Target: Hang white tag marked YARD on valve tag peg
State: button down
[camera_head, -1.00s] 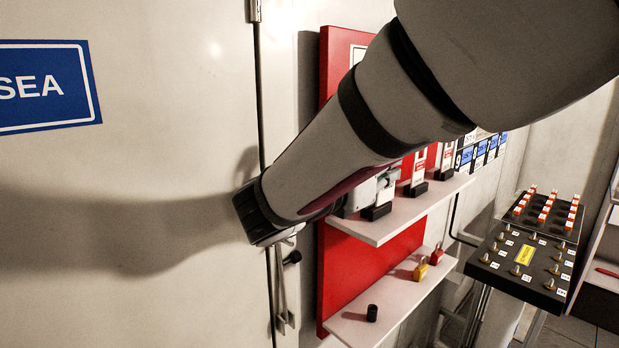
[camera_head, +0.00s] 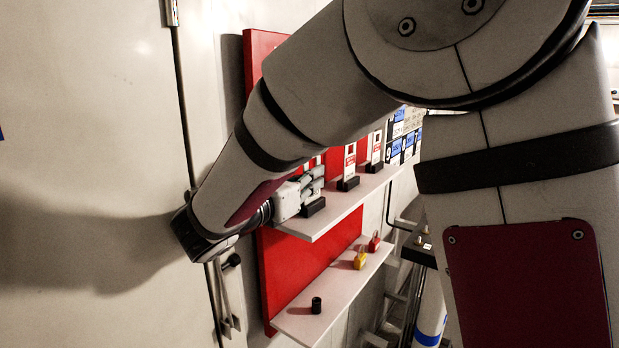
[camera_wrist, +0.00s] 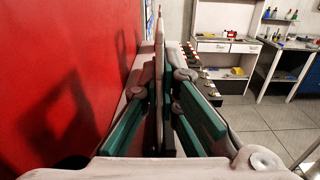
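A thin upright tag (camera_wrist: 159,65) stands nearly edge-on between the fingers of my gripper (camera_wrist: 163,100) in the wrist view. The fingers have teal pads and look open, with a gap on each side of the tag. In the head view my gripper (camera_head: 316,183) is at the leftmost black holder (camera_head: 313,207) on the upper shelf, and it hides most of the tag there. Two more white and red tags stand in black holders to the right, one of them here (camera_head: 350,160). I cannot read YARD on any tag. I cannot make out the valve tag peg.
The white upper shelf (camera_head: 330,217) projects from a red board (camera_head: 300,262). The lower shelf (camera_head: 300,322) holds a black cylinder (camera_head: 316,305), a yellow padlock (camera_head: 360,259) and a red padlock (camera_head: 374,243). The red board runs close along the gripper's left in the wrist view.

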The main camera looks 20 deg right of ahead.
jog(key=shift+f, duration=0.2)
jog(key=c, duration=1.8)
grip_release()
jog(key=shift+r, duration=0.1)
